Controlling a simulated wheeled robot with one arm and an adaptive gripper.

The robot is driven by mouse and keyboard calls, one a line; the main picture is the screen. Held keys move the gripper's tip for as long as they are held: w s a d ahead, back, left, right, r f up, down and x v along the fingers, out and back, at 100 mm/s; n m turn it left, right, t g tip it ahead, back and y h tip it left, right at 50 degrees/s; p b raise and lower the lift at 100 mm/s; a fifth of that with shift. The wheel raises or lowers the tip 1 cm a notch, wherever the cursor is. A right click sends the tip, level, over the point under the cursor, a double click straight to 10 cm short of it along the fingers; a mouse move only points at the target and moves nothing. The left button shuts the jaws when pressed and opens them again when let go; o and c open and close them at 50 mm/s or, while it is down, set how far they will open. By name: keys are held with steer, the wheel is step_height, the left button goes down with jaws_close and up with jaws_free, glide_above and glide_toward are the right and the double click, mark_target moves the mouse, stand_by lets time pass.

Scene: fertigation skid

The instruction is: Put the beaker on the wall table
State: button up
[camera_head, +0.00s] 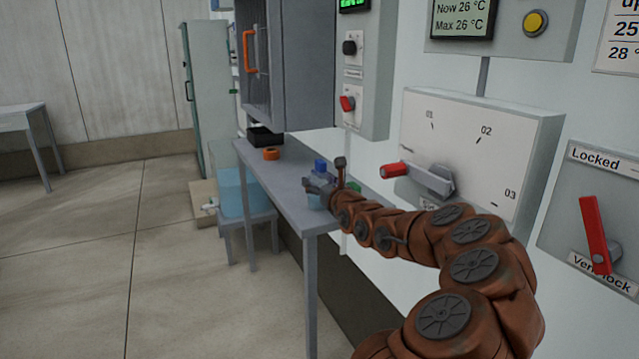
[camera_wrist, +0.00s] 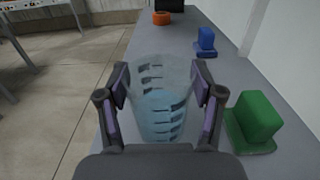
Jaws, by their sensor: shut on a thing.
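The beaker (camera_wrist: 158,100) is clear with dark graduation marks and bluish contents or tint. In the wrist view it stands roughly upright between the two fingers of my gripper (camera_wrist: 160,92), which is shut on it. The wall table (camera_head: 283,182) is a narrow grey table along the wall; its top also shows in the wrist view (camera_wrist: 183,47). My gripper (camera_head: 318,194) is over the near end of the table in the head view, where the beaker is mostly hidden. I cannot tell whether the beaker's base touches the tabletop.
On the table are a green block (camera_wrist: 256,118), a blue block (camera_wrist: 206,41), an orange ring (camera_wrist: 161,18) and a black tray (camera_head: 265,137). The green block is close right of my gripper. A cabinet (camera_head: 290,70) hangs above; a lever panel (camera_head: 470,150) is beside my arm.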

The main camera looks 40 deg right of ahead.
steer(key=shift+r, duration=0.1)
steer(key=o, duration=1.3)
steer(key=shift+o, duration=0.2)
steer(key=shift+r, duration=0.1)
steer(key=shift+s, duration=0.3)
steer(key=v, duration=1.1)
steer(key=shift+s, duration=0.2)
steer(key=shift+a, duration=0.1)
